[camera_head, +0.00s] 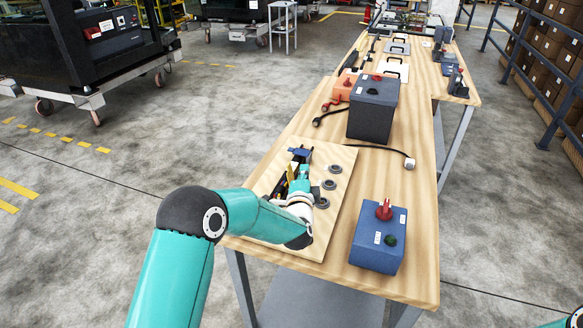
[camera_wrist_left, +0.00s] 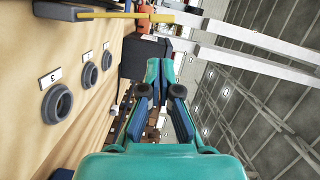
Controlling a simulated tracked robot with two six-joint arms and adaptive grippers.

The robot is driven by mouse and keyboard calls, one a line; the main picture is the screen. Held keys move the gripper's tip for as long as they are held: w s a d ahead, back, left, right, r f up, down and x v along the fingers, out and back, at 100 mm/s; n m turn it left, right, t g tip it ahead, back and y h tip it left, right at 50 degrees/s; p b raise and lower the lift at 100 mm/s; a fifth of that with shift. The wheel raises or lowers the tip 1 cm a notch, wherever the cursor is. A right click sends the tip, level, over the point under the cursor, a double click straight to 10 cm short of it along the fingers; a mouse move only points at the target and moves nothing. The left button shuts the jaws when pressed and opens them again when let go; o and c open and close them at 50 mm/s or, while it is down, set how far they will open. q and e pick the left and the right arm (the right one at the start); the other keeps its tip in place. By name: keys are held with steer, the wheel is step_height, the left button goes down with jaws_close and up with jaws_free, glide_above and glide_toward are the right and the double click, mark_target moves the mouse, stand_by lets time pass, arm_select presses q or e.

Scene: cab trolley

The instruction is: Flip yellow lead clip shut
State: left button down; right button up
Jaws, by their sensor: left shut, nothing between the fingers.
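The yellow lead clip (camera_head: 291,171) shows as a small upright yellow piece on the wooden board, just left of my left gripper (camera_head: 301,177). In the left wrist view a long yellow bar (camera_wrist_left: 120,15), which looks like the clip's lever, crosses the top and stands out from the board. My left gripper (camera_wrist_left: 160,75) is shut and empty, below that bar in the wrist view, with a gap between them. The gripper and wrist partly hide the clip's base in the head view, so I cannot tell how it is seated. My right gripper is out of view.
Round dark sockets (camera_head: 329,184) with labels line the board (camera_head: 335,212) right of the gripper. A blue box with a red knob (camera_head: 378,238) stands at front right. A larger dark box (camera_head: 373,110) stands behind the board, with cables nearby. A blue piece (camera_head: 300,153) sits behind the clip.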

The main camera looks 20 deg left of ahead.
mark_target(290, 174)
arm_select(q)
steer(key=a, duration=0.3)
steer(key=shift+f+p, duration=0.3)
